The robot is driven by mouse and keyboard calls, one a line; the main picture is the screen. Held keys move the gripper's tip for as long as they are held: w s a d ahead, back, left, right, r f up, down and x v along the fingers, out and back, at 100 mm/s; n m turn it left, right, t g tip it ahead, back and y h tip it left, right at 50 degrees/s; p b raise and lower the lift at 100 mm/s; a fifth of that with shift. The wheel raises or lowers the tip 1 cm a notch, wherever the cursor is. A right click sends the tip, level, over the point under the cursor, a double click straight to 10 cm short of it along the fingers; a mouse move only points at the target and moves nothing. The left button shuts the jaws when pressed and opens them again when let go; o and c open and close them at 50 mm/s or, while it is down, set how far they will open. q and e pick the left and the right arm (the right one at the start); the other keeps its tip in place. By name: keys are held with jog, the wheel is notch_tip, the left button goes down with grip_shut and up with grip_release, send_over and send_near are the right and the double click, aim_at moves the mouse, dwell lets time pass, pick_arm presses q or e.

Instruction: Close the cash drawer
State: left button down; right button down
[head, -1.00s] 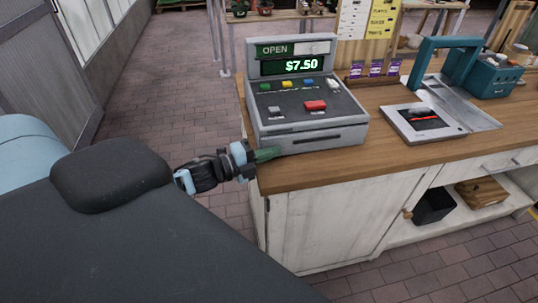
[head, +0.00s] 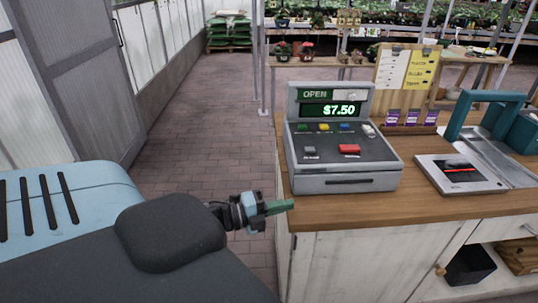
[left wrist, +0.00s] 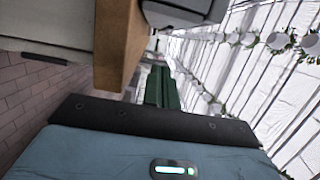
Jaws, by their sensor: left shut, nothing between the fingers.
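The grey cash register (head: 343,140) stands on the wooden counter, its display reading "OPEN" and "$7.50". Its cash drawer (head: 348,183) is the front panel at the bottom with a dark slot handle, and it looks flush with the body. My left gripper (head: 280,206) is shut and empty, its green fingers just in front of and left of the register's lower left corner, by the counter's left edge. In the left wrist view the shut green fingers (left wrist: 161,88) point past the counter edge, with part of the register (left wrist: 180,10) above. My right gripper is not in view.
A black bin (head: 470,266) sits on a shelf below. The brick floor left of the counter is clear.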

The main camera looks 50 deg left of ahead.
pick_arm(q)
jog(key=shift+v, duration=2)
jog(key=shift+d, duration=0.1)
jog(key=s+d+f+n+g+y, duration=0.1)
jog(key=s+d+f+n+y, duration=0.2)
jog(key=s+f+n, duration=0.4)
jog(key=s+d+f+n+g+y, duration=0.1)
jog(key=s+d+f+n+y, duration=0.3)
jog(key=f, duration=0.5)
jog(key=s+d+f+n+g, duration=0.5)
jog(key=s+d+f+n, duration=0.3)
jog(key=s+d+n, duration=0.2)
jog(key=shift+s+d+h, duration=0.4)
jog(key=shift+s+d, duration=0.25)
jog(key=shift+d, duration=0.2)
